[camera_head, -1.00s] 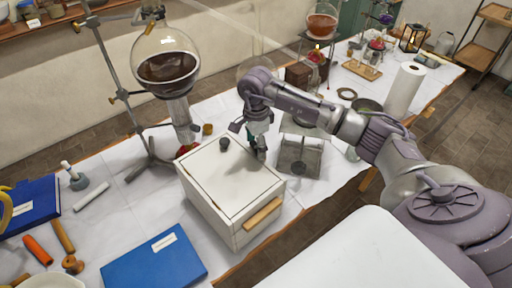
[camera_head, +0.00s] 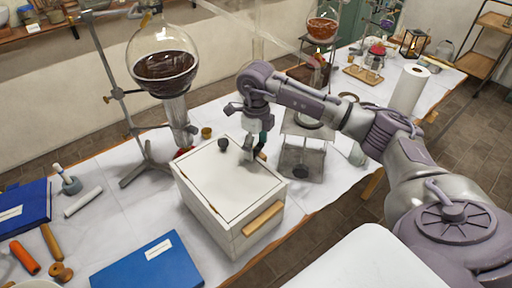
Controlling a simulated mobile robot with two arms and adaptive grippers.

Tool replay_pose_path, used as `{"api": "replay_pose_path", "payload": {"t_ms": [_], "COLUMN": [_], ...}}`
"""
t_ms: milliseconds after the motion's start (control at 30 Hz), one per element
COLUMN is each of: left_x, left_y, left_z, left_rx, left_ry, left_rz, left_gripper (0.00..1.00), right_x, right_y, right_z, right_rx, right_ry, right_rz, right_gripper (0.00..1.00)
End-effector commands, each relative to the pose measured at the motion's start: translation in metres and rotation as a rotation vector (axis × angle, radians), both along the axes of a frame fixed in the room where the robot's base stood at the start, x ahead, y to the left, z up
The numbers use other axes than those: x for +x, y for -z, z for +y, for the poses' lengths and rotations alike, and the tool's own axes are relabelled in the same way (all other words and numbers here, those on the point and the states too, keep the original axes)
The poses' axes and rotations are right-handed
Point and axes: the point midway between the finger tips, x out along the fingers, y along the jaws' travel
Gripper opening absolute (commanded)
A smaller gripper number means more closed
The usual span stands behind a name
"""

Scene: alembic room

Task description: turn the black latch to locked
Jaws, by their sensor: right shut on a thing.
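The white box (camera_head: 228,190) stands on the cloth-covered table, its lid down. A dark round knob (camera_head: 223,143) sits on the lid near its back corner. My right gripper (camera_head: 250,152) points down at the lid's back right edge, to the right of the knob and apart from it. It is shut on a small dark piece at that edge, which appears to be the black latch (camera_head: 261,155). The fingers hide most of the latch, so its angle cannot be told. My left gripper is out of view.
A round flask of dark liquid (camera_head: 163,66) hangs on a metal stand behind the box. A grey stand (camera_head: 301,160) is close on the right. A blue book (camera_head: 148,264) lies in front at left. A paper towel roll (camera_head: 408,90) stands farther right.

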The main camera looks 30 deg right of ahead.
Motion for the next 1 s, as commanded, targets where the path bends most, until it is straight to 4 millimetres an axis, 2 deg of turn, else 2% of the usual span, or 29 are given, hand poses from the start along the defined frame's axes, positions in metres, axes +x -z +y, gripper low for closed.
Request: {"api": "replay_pose_path", "payload": {"t_ms": [433,1000], "left_x": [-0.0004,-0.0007], "left_y": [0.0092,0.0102], "left_z": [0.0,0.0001], "left_rx": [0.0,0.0], "left_ry": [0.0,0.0], "left_rz": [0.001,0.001], "left_gripper": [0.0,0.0], "right_x": [-0.0001,-0.0001], "right_y": [0.0008,0.0004], "right_z": [-0.0002,-0.0004], "right_rx": [0.0,0.0], "right_ry": [0.27,0.33], "right_rz": [0.001,0.001], "right_gripper": [0.38,0.38]}}
